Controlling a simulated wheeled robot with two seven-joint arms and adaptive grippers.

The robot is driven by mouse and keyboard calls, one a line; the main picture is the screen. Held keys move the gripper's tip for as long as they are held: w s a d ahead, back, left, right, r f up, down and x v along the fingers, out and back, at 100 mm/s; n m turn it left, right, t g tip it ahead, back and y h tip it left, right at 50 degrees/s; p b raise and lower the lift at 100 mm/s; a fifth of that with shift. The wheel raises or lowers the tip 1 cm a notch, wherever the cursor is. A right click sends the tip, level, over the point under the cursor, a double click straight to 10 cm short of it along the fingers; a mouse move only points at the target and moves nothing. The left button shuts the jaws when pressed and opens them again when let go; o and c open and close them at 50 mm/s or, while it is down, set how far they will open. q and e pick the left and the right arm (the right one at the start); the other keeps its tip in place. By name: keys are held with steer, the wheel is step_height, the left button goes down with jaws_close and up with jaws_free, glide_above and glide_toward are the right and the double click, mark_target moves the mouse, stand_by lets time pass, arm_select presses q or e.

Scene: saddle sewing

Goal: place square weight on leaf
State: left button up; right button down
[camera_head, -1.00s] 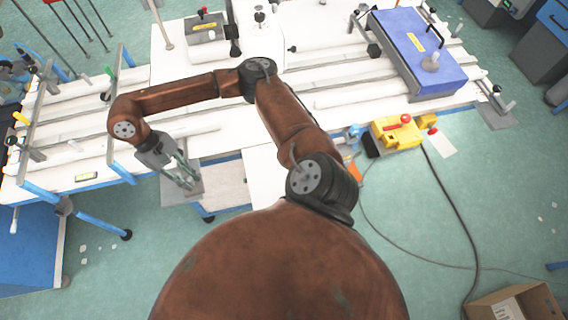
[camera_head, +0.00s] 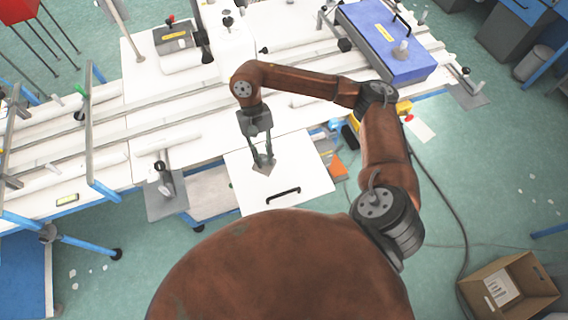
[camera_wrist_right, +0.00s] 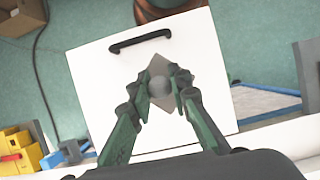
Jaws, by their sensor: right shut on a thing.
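The square weight (camera_head: 264,169) is a grey plate with a round knob. It also shows in the right wrist view (camera_wrist_right: 159,66), turned like a diamond. My right gripper (camera_head: 262,160) points down and is shut on its knob; the fingers stand on both sides of the knob in the right wrist view (camera_wrist_right: 160,85). The leaf (camera_head: 236,186) is a white square panel with a black handle, sticking out from the table's front. The weight is over its middle; I cannot tell if it touches the surface. The leaf fills much of the right wrist view (camera_wrist_right: 90,70). My left gripper is not in view.
The white worktable (camera_head: 120,165) with rails stretches behind. A grey plate with a post (camera_head: 165,200) sits at its front edge, left of the leaf. A yellow device (camera_head: 403,107) and an orange item (camera_head: 338,168) lie right of the leaf. A cardboard box (camera_head: 508,285) stands on the floor.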

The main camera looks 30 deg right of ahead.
steer(key=s+d+r+m+t+p, duration=0.1)
steer(key=s+d+m+t, duration=0.25)
steer(key=m, duration=0.55)
steer(key=s+d+r+m+t+y+p, duration=0.1)
steer(key=s+d+m+t+p, duration=0.1)
steer(key=d+m, duration=0.5)
steer(key=s+d+r+m+t+p, duration=0.1)
steer(key=s+d+m+t, duration=0.15)
steer(key=m, duration=0.75)
steer(key=p, duration=0.2)
glide_above(274, 156)
steer(key=s+a, duration=0.2)
steer(key=s, duration=0.1)
steer(key=shift+m, duration=0.4)
step_height(274, 156, down, 10)
steer(key=shift+s+d+r, duration=0.1)
steer(key=shift+s, duration=0.05)
step_height(274, 156, down, 3)
steer(key=shift+f+p, duration=0.1)
steer(key=shift+p, duration=0.6)
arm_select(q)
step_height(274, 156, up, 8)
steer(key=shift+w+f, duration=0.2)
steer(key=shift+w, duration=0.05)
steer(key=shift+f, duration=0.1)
arm_select(e)
steer(key=shift+f, duration=0.2)
